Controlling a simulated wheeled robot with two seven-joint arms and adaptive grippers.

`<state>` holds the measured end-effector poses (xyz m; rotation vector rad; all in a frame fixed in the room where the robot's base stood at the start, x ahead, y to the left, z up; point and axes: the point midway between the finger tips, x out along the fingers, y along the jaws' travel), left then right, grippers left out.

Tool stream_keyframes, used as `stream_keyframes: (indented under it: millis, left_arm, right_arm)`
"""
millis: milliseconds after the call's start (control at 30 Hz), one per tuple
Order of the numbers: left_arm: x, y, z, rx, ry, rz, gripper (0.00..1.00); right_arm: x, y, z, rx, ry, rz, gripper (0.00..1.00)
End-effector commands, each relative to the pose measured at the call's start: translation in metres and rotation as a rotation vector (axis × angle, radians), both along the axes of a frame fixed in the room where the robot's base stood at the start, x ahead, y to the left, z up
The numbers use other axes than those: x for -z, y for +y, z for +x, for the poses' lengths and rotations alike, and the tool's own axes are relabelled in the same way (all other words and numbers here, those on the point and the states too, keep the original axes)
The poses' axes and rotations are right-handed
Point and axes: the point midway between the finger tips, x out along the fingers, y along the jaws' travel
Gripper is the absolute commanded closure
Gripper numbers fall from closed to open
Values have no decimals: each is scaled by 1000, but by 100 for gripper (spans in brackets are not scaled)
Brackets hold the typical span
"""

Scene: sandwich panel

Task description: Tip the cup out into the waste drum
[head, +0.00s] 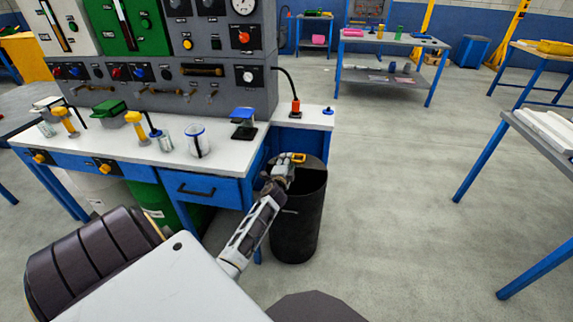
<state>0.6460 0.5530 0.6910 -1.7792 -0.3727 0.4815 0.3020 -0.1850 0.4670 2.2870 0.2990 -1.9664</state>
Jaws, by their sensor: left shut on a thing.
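The black waste drum (297,222) stands on the floor at the right end of the blue bench, open at the top. My left gripper (286,169) is over the left part of the drum's mouth. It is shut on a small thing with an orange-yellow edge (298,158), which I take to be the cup. The gripper hides most of the cup, so I cannot tell how far it is tilted or what is in it. My right gripper is not in view.
The floor right of the waste drum is clear.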

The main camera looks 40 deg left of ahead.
Motion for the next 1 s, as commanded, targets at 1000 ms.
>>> stream_keyframes:
  millis: [1000]
  left_arm:
    - [-26,-10,6,0,-332,-550,82]
  right_arm:
    - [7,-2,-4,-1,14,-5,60]
